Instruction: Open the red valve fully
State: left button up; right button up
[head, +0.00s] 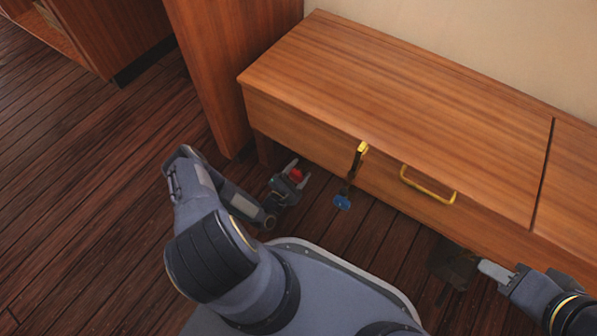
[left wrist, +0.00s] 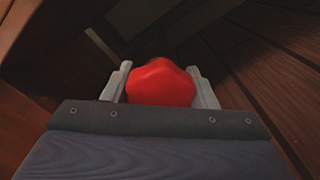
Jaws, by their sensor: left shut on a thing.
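The red valve (head: 296,175) is a small red knob low by the floor, under the front left part of the wooden bench. My left gripper (head: 290,175) reaches down to it and is shut on it. In the left wrist view the red valve (left wrist: 161,83) is a rounded, lobed knob held between the two grey fingers of my left gripper (left wrist: 163,88). Its stem and pipe are hidden. My right gripper (head: 492,270) is at the lower right, in front of the bench and away from the valve; its finger opening cannot be made out.
The wooden bench (head: 390,100) has a yellow handle (head: 428,187) on its front. A blue valve (head: 342,202) and a yellow-topped dark fitting (head: 358,160) are right of the red valve. A wooden panel (head: 215,70) stands to the left. The plank floor (head: 90,200) at left is clear.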

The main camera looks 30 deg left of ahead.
aim_at(294, 179)
pick_arm(q)
jog(key=n, duration=0.4)
jog(key=shift+s+f+n, duration=0.1)
jog(key=shift+s+n, duration=0.05)
jog(key=shift+n, duration=2.05)
jog(key=o, duration=0.9)
jog(key=shift+o, duration=0.2)
jog(key=s, duration=0.2)
jog(key=s+p, duration=0.1)
jog(key=s, duration=0.4)
jog(key=shift+s+a+p, duration=0.3)
jog(key=shift+s+p, duration=0.05)
jog(key=shift+p, duration=0.05)
jog(key=shift+s, duration=0.1)
